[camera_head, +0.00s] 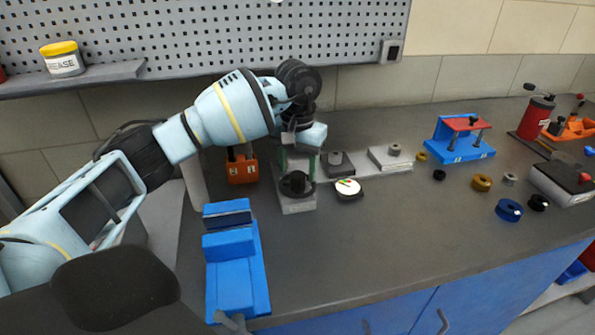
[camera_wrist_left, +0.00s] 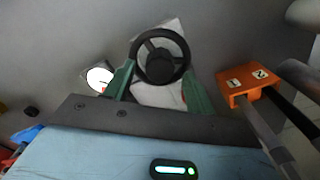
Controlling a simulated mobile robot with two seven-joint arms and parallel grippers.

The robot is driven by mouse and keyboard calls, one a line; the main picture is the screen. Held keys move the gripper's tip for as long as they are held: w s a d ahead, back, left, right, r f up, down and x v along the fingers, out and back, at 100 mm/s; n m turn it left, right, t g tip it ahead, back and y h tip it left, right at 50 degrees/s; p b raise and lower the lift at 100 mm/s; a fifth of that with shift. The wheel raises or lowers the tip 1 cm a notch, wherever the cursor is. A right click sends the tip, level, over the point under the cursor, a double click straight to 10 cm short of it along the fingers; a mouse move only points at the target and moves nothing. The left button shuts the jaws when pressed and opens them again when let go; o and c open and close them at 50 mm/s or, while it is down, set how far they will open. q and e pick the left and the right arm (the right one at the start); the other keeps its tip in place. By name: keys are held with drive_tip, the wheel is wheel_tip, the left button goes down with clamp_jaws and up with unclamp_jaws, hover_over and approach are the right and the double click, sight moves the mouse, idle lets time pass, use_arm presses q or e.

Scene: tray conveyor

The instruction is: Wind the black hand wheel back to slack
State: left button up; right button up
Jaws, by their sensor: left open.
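The black hand wheel (camera_head: 297,185) has a round rim with spokes and sits on a light grey block (camera_head: 299,206) on the bench. It also shows in the left wrist view (camera_wrist_left: 160,38). My left gripper (camera_head: 297,168) reaches down to it from above. Its two green fingers are apart, one on each side of the wheel in the left wrist view (camera_wrist_left: 160,72). I cannot tell whether they touch the rim. A round white-faced dial (camera_head: 348,187) sits right of the wheel, with a coloured mark on its face. My right gripper is not in view.
A blue vise (camera_head: 232,270) stands in front left, and an orange block (camera_head: 242,168) sits left of the wheel. A grey rail (camera_head: 365,169) runs to the right. A blue-and-red fixture (camera_head: 459,140) and several rings lie farther right. The front middle of the bench is clear.

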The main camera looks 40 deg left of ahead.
use_arm(q)
drive_tip(key=shift+f, duration=0.95)
drive_tip(key=c, duration=1)
drive_tip(key=shift+o, duration=0.2)
